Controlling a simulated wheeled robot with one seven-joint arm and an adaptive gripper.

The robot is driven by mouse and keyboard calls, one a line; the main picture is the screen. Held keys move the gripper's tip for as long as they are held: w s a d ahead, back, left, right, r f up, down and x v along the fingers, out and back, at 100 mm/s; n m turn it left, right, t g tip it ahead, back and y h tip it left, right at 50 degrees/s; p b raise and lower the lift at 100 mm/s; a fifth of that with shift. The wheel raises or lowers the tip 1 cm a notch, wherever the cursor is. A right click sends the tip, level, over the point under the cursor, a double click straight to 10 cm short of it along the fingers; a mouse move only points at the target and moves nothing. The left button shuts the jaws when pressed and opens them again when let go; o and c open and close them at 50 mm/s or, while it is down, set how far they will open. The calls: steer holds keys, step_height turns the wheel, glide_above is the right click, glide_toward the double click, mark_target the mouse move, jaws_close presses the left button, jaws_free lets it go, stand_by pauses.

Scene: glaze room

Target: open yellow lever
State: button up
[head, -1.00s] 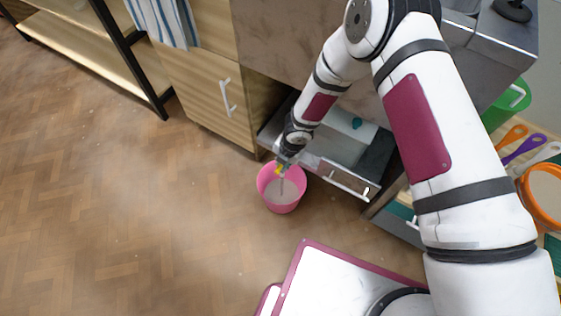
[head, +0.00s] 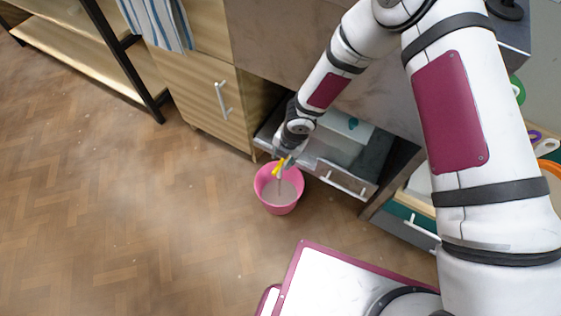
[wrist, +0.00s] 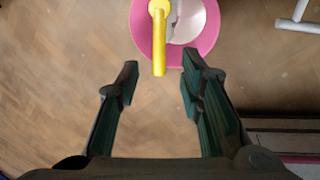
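The yellow lever (wrist: 160,38) is a short bar in the wrist view. It points toward my gripper and lies above a pink bucket. In the head view the lever (head: 279,167) is a small yellow piece just below the gripper, over the bucket. My gripper (wrist: 160,78) is open and empty, its dark fingers on either side of the lever's near end and apart from it. In the head view my gripper (head: 284,156) is small and partly overlaps the lever. What the lever is mounted on cannot be made out.
The pink bucket (head: 279,204) stands on the wood floor (head: 140,200), with pale contents. An open drawer (head: 345,180) with a handle is close to the right of my gripper. A wooden cabinet (head: 205,105) stands at left. Floor to the left is clear.

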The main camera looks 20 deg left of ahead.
step_height(320, 180, up, 6)
steer(key=d, duration=0.1)
steer(key=shift+s+f, duration=0.1)
steer(key=shift+s, duration=0.05)
stand_by(0.5)
